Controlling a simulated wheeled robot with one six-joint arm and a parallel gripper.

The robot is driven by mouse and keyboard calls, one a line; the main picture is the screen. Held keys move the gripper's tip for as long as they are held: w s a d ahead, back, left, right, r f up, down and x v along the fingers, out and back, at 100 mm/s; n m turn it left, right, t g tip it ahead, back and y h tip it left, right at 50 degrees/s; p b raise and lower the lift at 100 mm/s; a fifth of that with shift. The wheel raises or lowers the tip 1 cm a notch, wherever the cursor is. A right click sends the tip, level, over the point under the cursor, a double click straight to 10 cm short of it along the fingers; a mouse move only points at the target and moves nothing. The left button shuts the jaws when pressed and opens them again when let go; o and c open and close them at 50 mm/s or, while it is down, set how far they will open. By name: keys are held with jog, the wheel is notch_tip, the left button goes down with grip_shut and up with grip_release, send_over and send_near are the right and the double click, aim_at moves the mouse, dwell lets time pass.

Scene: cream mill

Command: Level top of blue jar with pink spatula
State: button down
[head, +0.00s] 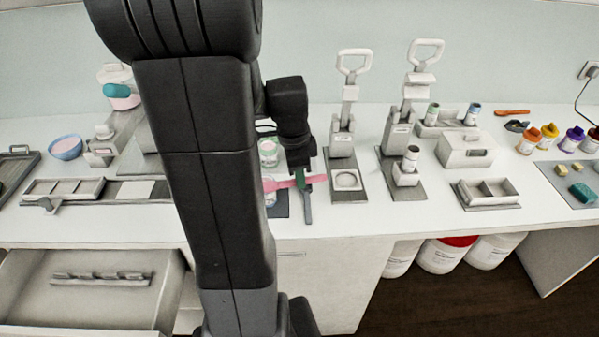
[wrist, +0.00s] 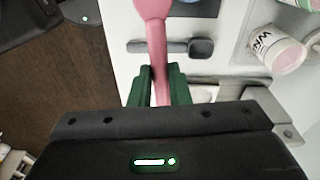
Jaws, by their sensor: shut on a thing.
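My gripper (head: 306,181) is shut on the handle of the pink spatula (head: 284,184), above the worktop near its front edge. In the wrist view the green fingers of my gripper (wrist: 161,75) pinch the handle from both sides, and the broad pink end of the spatula (wrist: 152,8) points away, cut off by the frame's top. In the head view the spatula's other end passes behind my arm beside a partly hidden small jar (head: 271,199). I cannot tell whether that is the blue jar, or whether the spatula touches it.
A grey long-handled tool (wrist: 180,47) lies on the worktop near the spatula. A labelled pink-and-white jar (wrist: 275,48) is at right in the wrist view. Behind my gripper is a green-banded jar (head: 268,152); two hand presses (head: 343,140) (head: 397,137) stand to the right. A drawer (head: 60,315) is open at left.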

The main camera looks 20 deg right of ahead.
jog(key=shift+f+b, duration=0.35)
jog(key=shift+f, duration=0.3)
jog(key=shift+w+d+p, duration=0.65)
jog(key=shift+w+p, duration=0.15)
jog(key=shift+w, duration=2.65)
jog(key=shift+s+a+r+b, duration=0.1)
jog(key=shift+s+a+b, duration=0.15)
jog(key=shift+s, duration=0.95)
jog(key=shift+s+a+f+b, duration=0.1)
jog(key=shift+s+a+b, duration=0.15)
jog(key=shift+s, duration=0.9)
jog(key=shift+s+a+r+b, duration=0.15)
jog(key=shift+s+b, duration=0.1)
jog(key=shift+s, duration=0.95)
jog(key=shift+w+r+p, duration=0.1)
jog(key=shift+r+p, duration=1.85)
jog(key=shift+r, duration=0.55)
